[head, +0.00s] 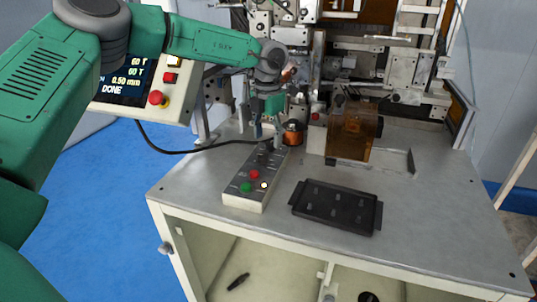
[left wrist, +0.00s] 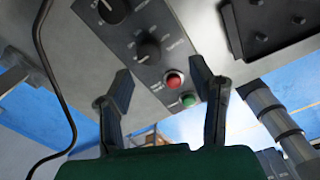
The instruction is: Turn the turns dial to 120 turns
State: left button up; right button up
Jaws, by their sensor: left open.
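The grey control box (head: 239,203) stands on the machine table, with a red button (head: 254,174) and a green button (head: 246,187) at its near end. In the left wrist view its panel carries two black dials, one nearer (left wrist: 149,50) and one farther (left wrist: 113,9); I cannot read which is the turns dial. My left gripper (head: 265,134) points down over the far end of the box and partly hides the dials. In the left wrist view its fingers (left wrist: 160,72) are spread apart and empty, with the nearer dial beyond their gap. My right gripper is out of view.
A screen (head: 125,75) reads 60 T, 60 T, 0.50 mm, DONE, beside a red stop button (head: 157,98). A copper coil (head: 293,134) stands just right of my gripper. A black tray (head: 337,207) lies right of the box. A cable (head: 180,151) runs to the box.

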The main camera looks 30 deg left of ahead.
aim_at(263, 155)
pick_arm(q)
jog(key=a+f, duration=0.1)
jog(key=f, duration=0.1)
jog(key=a+f, duration=0.1)
jog(key=f, duration=0.1)
jog(key=a+f, duration=0.1)
jog(key=f, duration=0.1)
jog(key=shift+f, duration=0.15)
jog(key=shift+a+f, duration=0.1)
jog(key=shift+f, duration=0.3)
jog(key=shift+d, duration=0.45)
jog(key=shift+d+r, duration=0.25)
jog(key=shift+d, duration=0.45)
jog(key=shift+c, duration=0.5)
jog(key=shift+d, duration=0.1)
jog(key=c, duration=0.6)
grip_shut()
jog(key=shift+c, duration=2.2)
grip_release()
jog(key=shift+a+f, duration=0.25)
jog(key=shift+a, duration=0.6)
jog(key=shift+s+d+p, duration=0.1)
jog(key=shift+d+p, duration=0.3)
jog(key=shift+d, duration=0.05)
jog(key=shift+m, duration=0.4)
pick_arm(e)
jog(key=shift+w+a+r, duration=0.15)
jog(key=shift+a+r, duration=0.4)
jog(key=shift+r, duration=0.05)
